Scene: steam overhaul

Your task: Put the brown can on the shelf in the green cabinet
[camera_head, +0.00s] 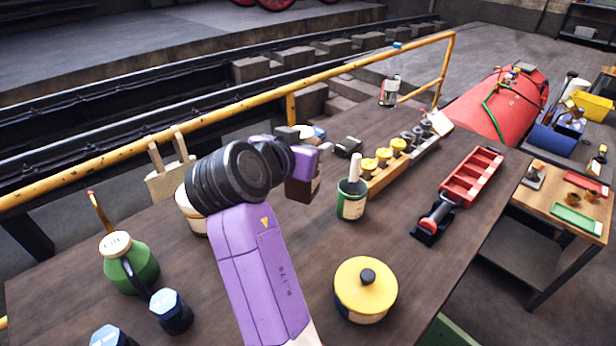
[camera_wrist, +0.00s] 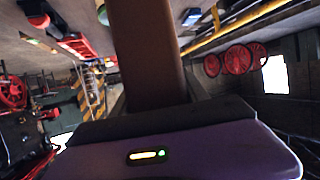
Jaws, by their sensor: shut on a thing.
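My gripper (camera_head: 305,172) is shut on the brown can (camera_head: 302,192), above the wooden table's far part. My purple and black arm hides part of the gripper in the head view. In the wrist view the brown can (camera_wrist: 148,50) rises upright in the picture from between the jaws (camera_wrist: 155,105), and its far end is cut off by the top edge. A green surface (camera_head: 447,332) shows below the table's front edge at the bottom of the head view; I cannot tell whether it is the green cabinet. No shelf in it is visible.
On the table (camera_head: 290,245) stand a yellow-lidded pot (camera_head: 365,290), a green tin with a brush (camera_head: 351,200), a green oil can (camera_head: 130,265), a red tray (camera_head: 471,178) and a rack of yellow-topped jars (camera_head: 385,160). A yellow rail (camera_head: 240,110) runs behind the table.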

